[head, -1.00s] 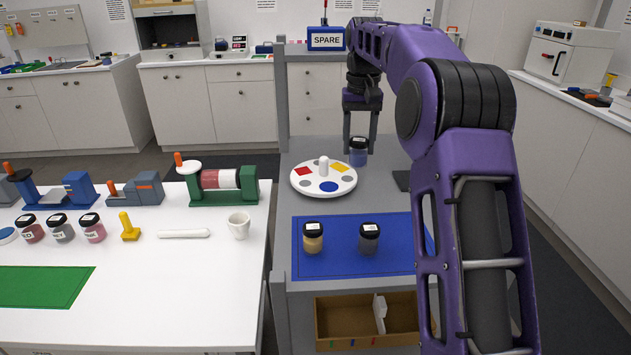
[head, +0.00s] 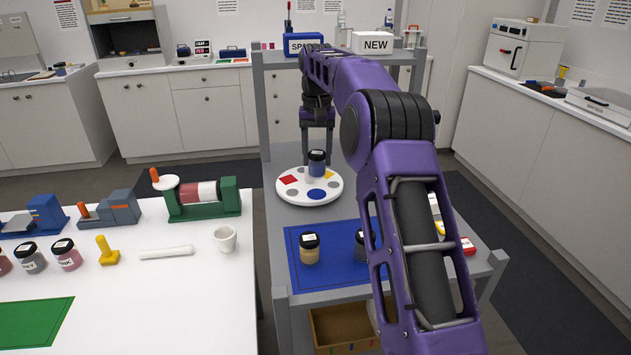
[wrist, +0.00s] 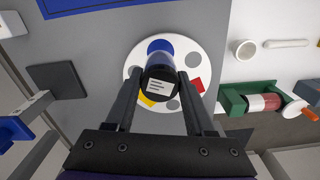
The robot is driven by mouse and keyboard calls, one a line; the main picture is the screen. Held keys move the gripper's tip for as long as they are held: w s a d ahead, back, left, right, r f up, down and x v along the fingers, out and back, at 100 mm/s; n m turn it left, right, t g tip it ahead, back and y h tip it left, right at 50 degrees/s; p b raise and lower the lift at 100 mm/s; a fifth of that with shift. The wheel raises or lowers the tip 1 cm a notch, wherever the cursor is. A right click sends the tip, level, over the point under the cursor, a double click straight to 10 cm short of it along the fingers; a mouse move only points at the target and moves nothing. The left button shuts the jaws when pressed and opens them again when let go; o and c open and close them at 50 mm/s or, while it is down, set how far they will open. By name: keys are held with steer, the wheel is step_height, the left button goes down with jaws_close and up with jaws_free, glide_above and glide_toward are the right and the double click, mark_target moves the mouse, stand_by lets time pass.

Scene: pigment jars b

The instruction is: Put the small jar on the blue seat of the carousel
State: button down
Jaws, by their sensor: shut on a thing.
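The small jar (head: 317,168), with blue contents and a black lid, is between the two fingers of my gripper (head: 317,153), which is shut on it. It is upright over the white carousel (head: 291,196), in front of the centre knob, which it hides. In the wrist view the jar's lid (wrist: 158,86) shows between my fingers. The blue seat (head: 316,194) is at the front of the carousel, nearer the camera than the jar; in the wrist view it shows just beyond the jar (wrist: 159,45). The exact gap beneath the jar cannot be told.
The carousel also has a red seat (head: 289,180), a yellow seat (wrist: 147,101) and grey ones. Two jars stand on a blue mat (head: 334,268) in front, one tan (head: 309,249). A white table with a cup (head: 225,238) is at left.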

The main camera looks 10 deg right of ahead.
mark_target(317, 152)
steer(key=shift+f+b, duration=0.35)
steer(key=shift+f, duration=2.45)
steer(key=shift+f, duration=0.15)
steer(key=shift+c, duration=1.3)
jaws_free()
step_height(317, 152, up, 10)
steer(key=shift+f+p, duration=0.25)
steer(key=shift+p, duration=0.7)
steer(key=shift+r, duration=1.4)
